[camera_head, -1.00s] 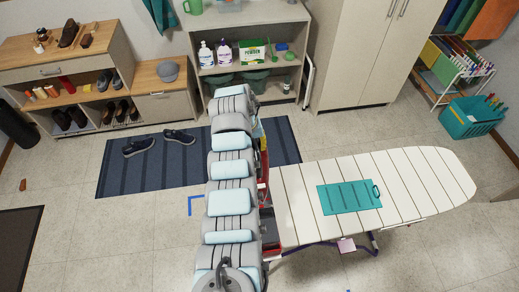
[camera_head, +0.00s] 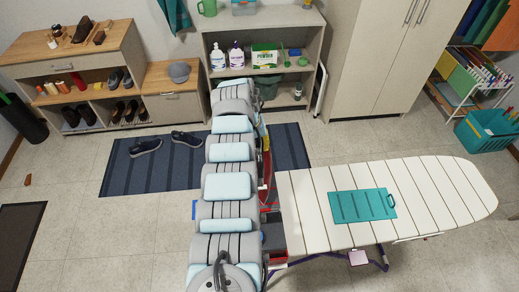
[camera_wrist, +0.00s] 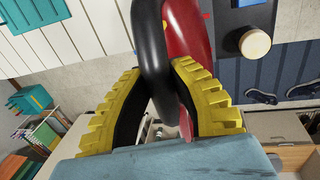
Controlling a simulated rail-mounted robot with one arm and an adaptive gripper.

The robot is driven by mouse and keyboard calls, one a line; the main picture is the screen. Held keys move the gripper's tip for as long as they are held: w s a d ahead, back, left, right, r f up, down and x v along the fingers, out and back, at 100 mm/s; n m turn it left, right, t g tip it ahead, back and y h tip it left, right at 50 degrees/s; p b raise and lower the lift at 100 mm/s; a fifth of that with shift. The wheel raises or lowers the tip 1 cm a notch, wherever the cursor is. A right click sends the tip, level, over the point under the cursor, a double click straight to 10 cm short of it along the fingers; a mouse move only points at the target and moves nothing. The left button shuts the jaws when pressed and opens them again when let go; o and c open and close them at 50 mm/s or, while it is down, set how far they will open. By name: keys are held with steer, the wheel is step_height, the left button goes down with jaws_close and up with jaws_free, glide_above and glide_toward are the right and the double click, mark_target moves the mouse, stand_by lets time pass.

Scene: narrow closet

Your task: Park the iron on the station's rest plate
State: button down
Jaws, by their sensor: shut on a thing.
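In the wrist view, my gripper's yellow ribbed fingers (camera_wrist: 160,82) are closed around the black handle of the red iron (camera_wrist: 188,28). The iron's lower side and tip are out of sight. A dark unit with a round cream knob (camera_wrist: 255,44) is beside the iron; it may be the station. In the head view, my arm hides most of the gripper and iron. Dark and red parts (camera_head: 273,238) show at the board's left end, partly behind my arm. I cannot make out the rest plate for certain.
The white slatted ironing board (camera_head: 440,190) extends right of my arm, with a teal ribbed mat (camera_head: 362,205) on it. A pink piece (camera_head: 358,257) hangs below its near edge. Shelves (camera_head: 265,18) and a tall cabinet (camera_head: 370,60) stand behind. A blue rug (camera_head: 150,175) with shoes lies left.

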step_height(320, 180, down, 3)
steer(key=shift+f+b, duration=0.15)
steer(key=shift+b, duration=0.9)
steer(key=c, duration=1)
jaws_free()
steer(key=r, duration=0.4)
steer(key=a+r, duration=0.1)
steer(key=r, duration=0.3)
steer(key=a+r, duration=0.1)
steer(key=r, duration=0.3)
steer(key=shift+s+a+b, duration=0.1)
steer(key=shift+a+b, duration=0.1)
steer(key=shift+b, duration=0.1)
